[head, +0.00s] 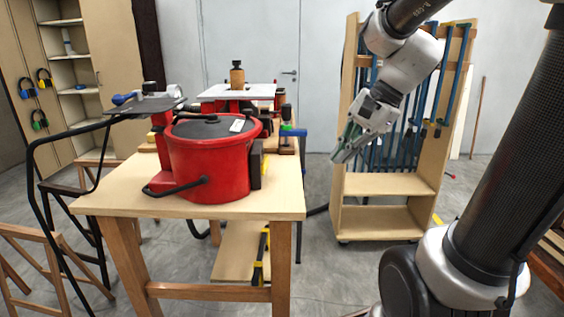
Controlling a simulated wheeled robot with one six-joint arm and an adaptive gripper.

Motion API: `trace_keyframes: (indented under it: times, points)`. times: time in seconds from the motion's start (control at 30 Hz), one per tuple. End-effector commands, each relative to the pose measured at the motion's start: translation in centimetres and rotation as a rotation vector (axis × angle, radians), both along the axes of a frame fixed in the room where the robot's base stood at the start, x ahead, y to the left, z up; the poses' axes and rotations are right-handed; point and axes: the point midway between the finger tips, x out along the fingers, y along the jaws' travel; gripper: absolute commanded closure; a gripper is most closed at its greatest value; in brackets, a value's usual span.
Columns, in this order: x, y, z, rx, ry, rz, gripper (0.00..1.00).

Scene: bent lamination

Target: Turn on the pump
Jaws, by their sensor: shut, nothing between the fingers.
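A large red round vessel (208,168) with a dark lid (208,127) and a black handle stands on the wooden table (255,203). A white label is on its lid. I cannot tell for sure whether it is the pump, and no switch is clearly visible on it. My gripper (341,156) is shut and empty, pointing down and left in the air. In the picture it is to the right of the table and the vessel, in front of the wooden rack, touching nothing.
Clamps (288,125) and a dark plate (146,104) stand around the vessel. A black curved tube (66,133) runs down the table's left side. A wooden clamp rack (383,186) is at the back right. Trestles (30,255) are at left.

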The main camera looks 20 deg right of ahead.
Motion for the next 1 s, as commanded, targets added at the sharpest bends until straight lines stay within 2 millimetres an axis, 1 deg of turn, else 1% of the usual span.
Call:
trace_keyframes:
  times: [0.03, 0.1, 0.2, 0.3, 0.4, 0.77, 0.87, 1.0]
  points:
    - [2.2, 0.0, -0.3, 0.096, 0.065, -0.137, 1.0]
    - [4.8, 0.1, -0.4, 0.229, 0.152, -0.317, 1.0]
    - [7.9, 0.0, -0.5, 0.374, 0.248, -0.504, 1.0]
    - [9.7, -0.2, -0.5, 0.46, 0.306, -0.61, 1.0]
    - [10.4, -0.3, -0.5, 0.494, 0.328, -0.651, 1.0]
    - [10.4, -0.1, -0.7, 0.495, 0.331, -0.652, 1.0]
    - [10.7, 0.5, -1.3, 0.495, 0.333, -0.65, 1.0]
    - [11.4, 2.1, -3.1, 0.494, 0.335, -0.648, 1.0]
